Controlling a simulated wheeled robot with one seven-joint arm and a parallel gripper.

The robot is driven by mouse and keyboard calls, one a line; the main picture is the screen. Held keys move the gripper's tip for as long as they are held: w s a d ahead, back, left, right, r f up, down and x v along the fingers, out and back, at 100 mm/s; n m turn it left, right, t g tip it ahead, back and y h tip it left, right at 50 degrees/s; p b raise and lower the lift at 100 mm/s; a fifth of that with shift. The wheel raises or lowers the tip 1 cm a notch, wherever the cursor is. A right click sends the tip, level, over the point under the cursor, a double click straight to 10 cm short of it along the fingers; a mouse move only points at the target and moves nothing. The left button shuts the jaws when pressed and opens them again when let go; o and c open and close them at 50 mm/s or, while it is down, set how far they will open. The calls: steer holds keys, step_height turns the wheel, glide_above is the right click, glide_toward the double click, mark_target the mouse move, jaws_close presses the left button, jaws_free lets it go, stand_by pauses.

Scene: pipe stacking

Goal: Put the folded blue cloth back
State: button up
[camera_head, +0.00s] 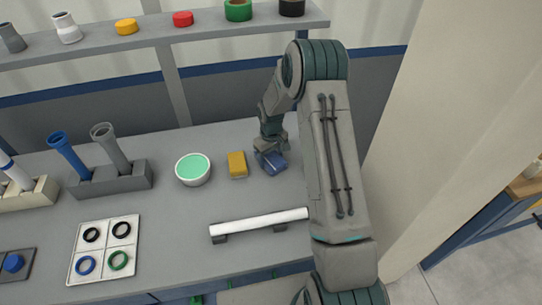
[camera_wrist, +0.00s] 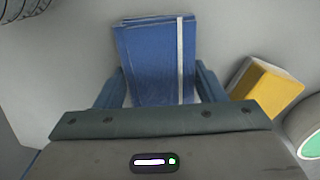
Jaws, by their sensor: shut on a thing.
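The folded blue cloth (camera_head: 273,162) is at the back right of the grey table, under my gripper (camera_head: 270,151). In the wrist view the blue cloth (camera_wrist: 155,60) is a flat rectangle with a white stripe along its right side. My gripper (camera_wrist: 160,88) is shut on it, with one blue-grey finger on each side. I cannot tell whether the cloth rests on the table or is slightly above it.
A yellow sponge-like block (camera_head: 237,164) lies just left of the cloth, then a round bowl with green contents (camera_head: 193,169). A white pipe (camera_head: 259,226) lies on supports in front. A grey holder (camera_head: 112,180) with pipes stands further left. A shelf (camera_head: 160,36) runs above the back.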

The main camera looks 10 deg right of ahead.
mark_target(271, 157)
steer(key=shift+f, duration=0.2)
steer(key=o, duration=1)
steer(key=shift+c, duration=0.2)
steer(key=shift+r, duration=0.1)
step_height(271, 157, up, 12)
steer(key=b, duration=0.3)
steer(key=s+r+m+t, duration=0.2)
steer(key=s+r, duration=1)
steer(key=r, duration=0.1)
steer(key=s+r+m+t, duration=0.1)
steer(key=s+r+m, duration=0.1)
steer(key=s, duration=1.7)
steer(key=shift+r+m, duration=0.3)
steer(key=shift+r, duration=0.05)
